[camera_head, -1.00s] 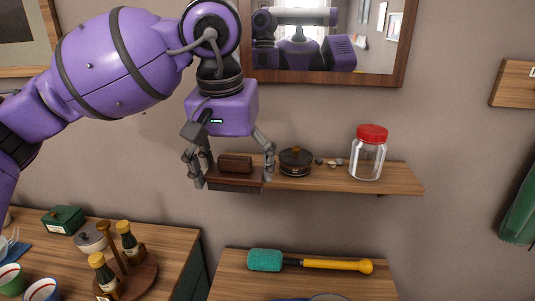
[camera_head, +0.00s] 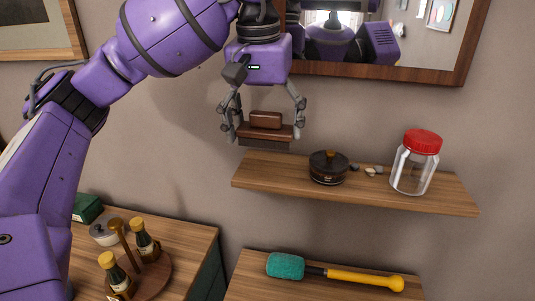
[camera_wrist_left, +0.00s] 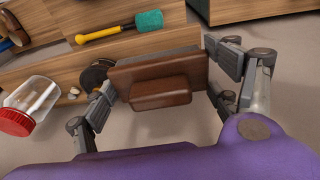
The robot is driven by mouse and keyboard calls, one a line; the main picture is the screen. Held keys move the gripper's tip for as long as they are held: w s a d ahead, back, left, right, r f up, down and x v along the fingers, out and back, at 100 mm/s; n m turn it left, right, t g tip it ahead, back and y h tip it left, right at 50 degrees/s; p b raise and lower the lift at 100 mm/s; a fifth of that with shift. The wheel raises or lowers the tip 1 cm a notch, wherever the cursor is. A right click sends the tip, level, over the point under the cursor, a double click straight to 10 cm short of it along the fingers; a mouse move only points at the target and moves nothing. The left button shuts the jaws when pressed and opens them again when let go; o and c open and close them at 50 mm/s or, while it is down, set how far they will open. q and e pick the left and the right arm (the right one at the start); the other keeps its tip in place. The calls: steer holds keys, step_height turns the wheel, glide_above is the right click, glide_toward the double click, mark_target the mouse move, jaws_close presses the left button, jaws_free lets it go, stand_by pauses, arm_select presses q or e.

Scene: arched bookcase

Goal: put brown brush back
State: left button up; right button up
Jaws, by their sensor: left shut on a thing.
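The brown brush (camera_head: 266,130) has a wooden block with a raised handle on top and dark bristles below. My left gripper (camera_head: 264,128) is shut on its two ends and holds it level, just above the left part of the wall shelf (camera_head: 440,200). A small gap shows between bristles and shelf in the head view. In the left wrist view the brush (camera_wrist_left: 160,82) sits between the fingers of the left gripper (camera_wrist_left: 168,82). My right gripper is not in view.
On the shelf stand a dark round tin (camera_head: 328,168), small stones (camera_head: 372,171) and a red-lidded glass jar (camera_head: 415,165). A mirror (camera_head: 440,50) hangs above. Below, a teal-headed brush with a yellow handle (camera_head: 340,276) lies on a wooden surface. Bottles (camera_head: 145,240) stand at lower left.

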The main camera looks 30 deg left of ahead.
arm_select(q)
glide_above(267, 167)
steer(key=f, duration=0.5)
steer(key=shift+s+d+f, duration=0.1)
steer(key=shift+s+f, duration=0.15)
steer(key=shift+s, duration=0.15)
steer(key=shift+w+f+p, duration=0.15)
steer(key=shift+f+p, duration=0.15)
steer(key=shift+f, duration=1.5)
steer(key=o, duration=1.4)
step_height(267, 167, up, 12)
steer(key=s, duration=0.2)
